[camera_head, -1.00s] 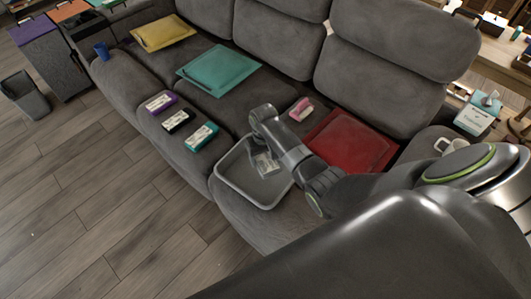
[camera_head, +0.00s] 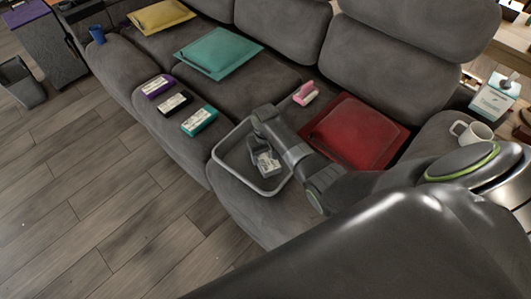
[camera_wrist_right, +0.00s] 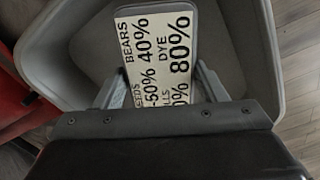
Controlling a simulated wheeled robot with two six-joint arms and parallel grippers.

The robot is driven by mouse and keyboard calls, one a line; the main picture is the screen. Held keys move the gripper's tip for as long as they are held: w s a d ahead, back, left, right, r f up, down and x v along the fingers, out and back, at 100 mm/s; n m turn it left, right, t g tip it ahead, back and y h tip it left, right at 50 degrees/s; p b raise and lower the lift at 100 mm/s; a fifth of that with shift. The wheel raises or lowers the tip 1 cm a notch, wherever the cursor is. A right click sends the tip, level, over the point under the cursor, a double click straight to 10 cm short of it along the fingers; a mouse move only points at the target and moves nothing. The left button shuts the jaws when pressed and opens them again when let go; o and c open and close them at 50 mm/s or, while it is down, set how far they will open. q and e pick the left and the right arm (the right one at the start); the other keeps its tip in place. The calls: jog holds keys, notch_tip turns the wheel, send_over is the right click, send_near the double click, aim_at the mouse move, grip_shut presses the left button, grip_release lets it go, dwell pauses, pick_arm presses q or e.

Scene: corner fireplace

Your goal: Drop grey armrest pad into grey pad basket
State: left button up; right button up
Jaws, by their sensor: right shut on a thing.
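The grey armrest pad (camera_head: 266,162) is a small block with a white face of dark lettering. My right gripper (camera_head: 261,153) is shut on it and holds it within the opening of the grey pad basket (camera_head: 222,165). In the right wrist view the pad (camera_wrist_right: 154,45) sits between the two fingers of the gripper (camera_wrist_right: 160,88), with the basket's wall (camera_wrist_right: 262,60) around it. I cannot tell whether the pad touches the basket floor. The basket is an open grey bin on the sofa seat. My left gripper is not in view.
Purple (camera_head: 158,87), black (camera_head: 175,104) and teal (camera_head: 199,120) packs lie left of the basket. A pink-and-white object (camera_head: 305,94) and a red cushion (camera_head: 357,130) lie beyond my right arm. A white mug (camera_head: 472,133) stands at the right.

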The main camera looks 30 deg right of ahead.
jog(key=shift+f, duration=0.6)
jog(key=o, duration=1.1)
jog(key=shift+c, duration=0.2)
notch_tip(320, 180, up, 18)
jog(key=p, duration=0.3)
jog(key=shift+f, duration=0.25)
jog(key=shift+f, duration=0.1)
